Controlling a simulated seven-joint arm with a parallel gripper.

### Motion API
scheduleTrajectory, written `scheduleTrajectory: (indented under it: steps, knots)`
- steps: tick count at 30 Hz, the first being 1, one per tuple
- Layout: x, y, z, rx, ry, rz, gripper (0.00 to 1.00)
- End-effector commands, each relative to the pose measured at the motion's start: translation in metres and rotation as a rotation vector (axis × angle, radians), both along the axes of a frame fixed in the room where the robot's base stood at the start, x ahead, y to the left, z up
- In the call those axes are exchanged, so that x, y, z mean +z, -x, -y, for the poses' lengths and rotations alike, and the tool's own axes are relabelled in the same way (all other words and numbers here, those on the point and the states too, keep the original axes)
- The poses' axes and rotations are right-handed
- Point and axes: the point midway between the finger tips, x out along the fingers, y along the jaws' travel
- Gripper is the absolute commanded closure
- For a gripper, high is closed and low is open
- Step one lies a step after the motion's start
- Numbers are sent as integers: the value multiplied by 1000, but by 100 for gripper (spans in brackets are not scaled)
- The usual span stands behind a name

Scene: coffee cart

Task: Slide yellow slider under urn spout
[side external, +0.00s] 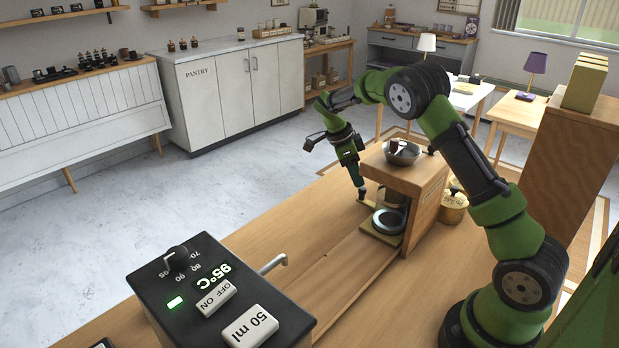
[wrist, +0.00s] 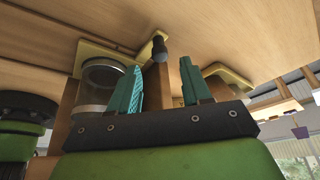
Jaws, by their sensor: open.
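The yellow slider (side external: 378,236) is a flat plate at the foot of the wooden grinder box (side external: 410,185), with a glass container (side external: 391,221) on it. In the wrist view the slider (wrist: 92,50) and the glass (wrist: 98,88) show at left, and a dark knob (wrist: 160,47) stands near the slider's arm. My gripper (side external: 361,190) is low beside the box's left side. In the wrist view its teal fingers (wrist: 161,64) are apart, with the knob seen between and beyond their tips; contact cannot be told. The black urn (side external: 220,290) is at front left, its metal spout (side external: 274,263) pointing toward the track.
A long shallow track (side external: 335,275) runs along the wooden counter from the box toward the urn's spout side, and looks clear. A metal bowl (side external: 402,153) sits on the box. A brass canister (side external: 453,206) stands right of it.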

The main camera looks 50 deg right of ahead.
Motion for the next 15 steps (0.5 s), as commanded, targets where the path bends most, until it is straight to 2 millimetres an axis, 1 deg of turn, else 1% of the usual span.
scheduleTrajectory:
  steps: [1,6,9,15]
  knots:
    - [-11,4,2,-1,-4,-4,52]
    - [-38,11,11,1,-2,-2,52]
    - [-48,14,14,0,-2,-2,52]
    - [-56,16,16,1,-2,1,52]
